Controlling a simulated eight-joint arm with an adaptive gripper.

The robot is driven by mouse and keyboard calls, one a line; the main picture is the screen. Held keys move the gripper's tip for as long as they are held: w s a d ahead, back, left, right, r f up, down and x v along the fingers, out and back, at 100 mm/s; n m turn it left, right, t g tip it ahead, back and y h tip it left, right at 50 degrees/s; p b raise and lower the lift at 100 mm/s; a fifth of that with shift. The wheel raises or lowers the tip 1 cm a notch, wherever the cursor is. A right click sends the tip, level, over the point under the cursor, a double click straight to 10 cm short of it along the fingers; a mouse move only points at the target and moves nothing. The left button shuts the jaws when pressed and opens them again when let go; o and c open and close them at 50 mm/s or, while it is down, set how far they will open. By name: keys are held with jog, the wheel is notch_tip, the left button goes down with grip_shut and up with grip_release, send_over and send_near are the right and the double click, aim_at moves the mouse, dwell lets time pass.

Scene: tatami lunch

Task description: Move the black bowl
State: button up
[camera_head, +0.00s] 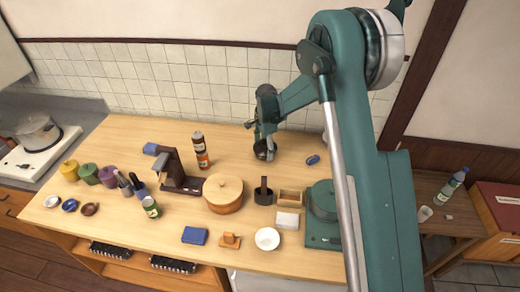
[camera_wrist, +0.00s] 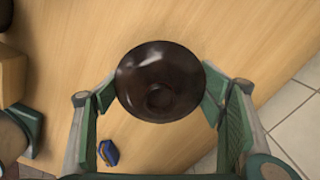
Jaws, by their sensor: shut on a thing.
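The black bowl (camera_wrist: 160,82) is dark and glossy. In the wrist view it sits between my two green-padded fingers, which touch its left and right sides. My gripper (camera_head: 264,145) shows in the head view at the back of the wooden counter, and the bowl (camera_head: 264,153) is a small dark shape under it, partly hidden by the fingers. My gripper is shut on the bowl. I cannot tell whether the bowl is touching the counter or held just above it.
A small blue object (camera_head: 313,160) lies on the counter right of the bowl, and two stacked cans (camera_head: 201,151) stand to its left. A lidded wooden tub (camera_head: 223,193) and a black cup (camera_head: 263,192) stand in front. The tiled wall (camera_head: 230,80) is close behind.

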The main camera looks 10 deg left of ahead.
jog(key=shift+d+b, duration=0.9)
jog(key=shift+d, duration=4.25)
jog(key=o, duration=1)
jog(key=shift+r, duration=0.15)
notch_tip(320, 180, up, 12)
jog(key=shift+f, duration=0.15)
